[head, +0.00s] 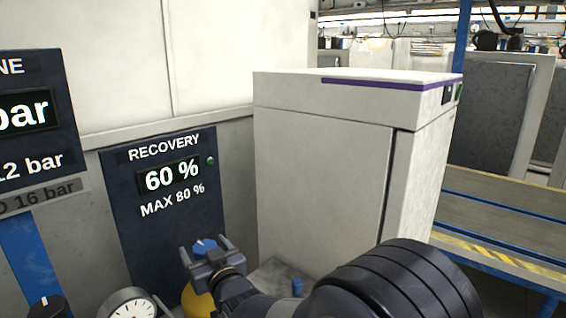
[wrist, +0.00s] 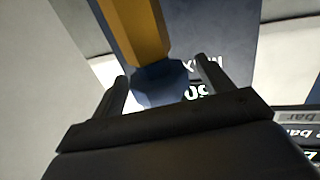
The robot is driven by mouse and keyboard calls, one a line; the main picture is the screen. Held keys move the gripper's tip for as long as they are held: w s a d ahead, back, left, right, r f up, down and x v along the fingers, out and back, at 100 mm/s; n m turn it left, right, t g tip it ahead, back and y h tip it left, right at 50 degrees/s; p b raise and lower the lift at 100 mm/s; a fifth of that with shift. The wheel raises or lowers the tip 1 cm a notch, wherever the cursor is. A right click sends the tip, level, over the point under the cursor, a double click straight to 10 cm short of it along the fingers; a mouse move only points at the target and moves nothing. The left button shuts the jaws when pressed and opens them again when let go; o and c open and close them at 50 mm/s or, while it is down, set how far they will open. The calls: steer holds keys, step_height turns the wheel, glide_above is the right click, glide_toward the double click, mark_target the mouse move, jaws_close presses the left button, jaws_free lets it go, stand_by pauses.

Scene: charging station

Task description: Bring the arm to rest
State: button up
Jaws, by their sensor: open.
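My gripper (head: 203,247) is at the lower middle of the head view, its two fingers spread apart. A blue cap or knob (head: 204,244) shows between the fingers, on top of a yellow cylinder (head: 196,302) that my gripper partly hides. In the wrist view my gripper (wrist: 161,82) is open, with the blue knob (wrist: 160,86) between or just beyond the fingertips and the yellow body (wrist: 136,30) behind it. I cannot tell whether the fingers touch the knob. My dark arm reaches in from the lower right.
A dark recovery panel (head: 167,230) reads 60 %, max 80 %. A bar-reading panel (head: 38,120) stands left of it. A round gauge (head: 131,306) and a black knob (head: 47,306) are at the lower left. A large white cabinet (head: 320,170) stands behind my arm.

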steer(key=shift+w+r+n+g+y+p, duration=0.1)
steer(key=shift+r+n+g+y+p, duration=0.1)
steer(key=shift+n+g+y+p, duration=2.7)
steer(key=shift+f+m+p, duration=0.2)
steer(key=shift+m+p, duration=0.1)
steer(key=shift+p, duration=1.95)
